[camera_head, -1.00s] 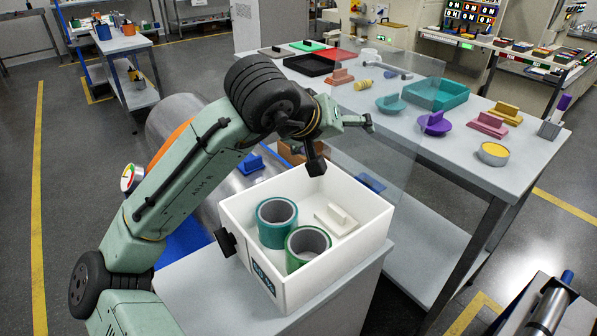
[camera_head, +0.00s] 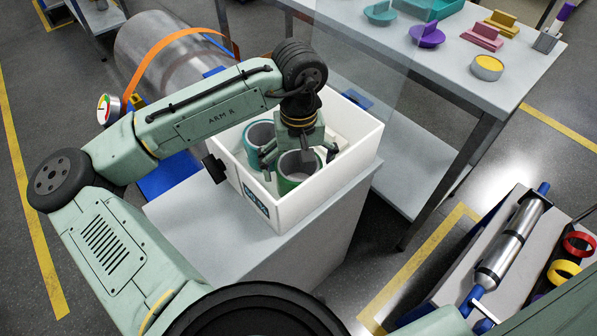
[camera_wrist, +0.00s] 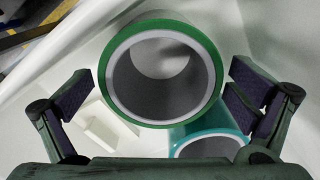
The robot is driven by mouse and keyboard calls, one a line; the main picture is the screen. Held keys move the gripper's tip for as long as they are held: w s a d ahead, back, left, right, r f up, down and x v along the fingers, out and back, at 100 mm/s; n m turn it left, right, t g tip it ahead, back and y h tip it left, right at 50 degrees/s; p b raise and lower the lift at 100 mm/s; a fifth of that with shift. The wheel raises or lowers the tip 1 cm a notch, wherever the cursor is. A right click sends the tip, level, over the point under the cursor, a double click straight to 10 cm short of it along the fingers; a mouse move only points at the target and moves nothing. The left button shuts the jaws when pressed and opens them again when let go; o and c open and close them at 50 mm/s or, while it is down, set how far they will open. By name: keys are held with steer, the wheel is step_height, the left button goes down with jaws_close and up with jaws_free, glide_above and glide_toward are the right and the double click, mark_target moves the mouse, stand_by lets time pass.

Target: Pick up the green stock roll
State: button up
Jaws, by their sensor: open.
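The green stock roll (camera_head: 299,169) stands upright in the white bin (camera_head: 289,213), towards its front. In the wrist view the green roll (camera_wrist: 160,70) has its open top facing the camera, with a grey inside. My gripper (camera_head: 300,160) is over this roll, pointing down. In the wrist view my gripper's fingers (camera_wrist: 160,100) are spread wide, one on each side of the green roll and apart from it. A teal roll (camera_head: 259,135) stands close beside the green one; it also shows in the wrist view (camera_wrist: 205,138), partly hidden.
A cream block with a raised grip (camera_wrist: 103,127) lies on the bin floor. The bin walls rise close around the rolls. A clear panel (camera_head: 375,75) stands behind the bin. A table (camera_head: 470,75) with coloured parts is at the back right.

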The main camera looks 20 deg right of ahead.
steer(key=shift+f, duration=1.3)
steer(key=shift+c, duration=0.5)
steer(key=c, duration=1.3)
steer(key=shift+o, duration=0.2)
steer(key=shift+r, duration=0.15)
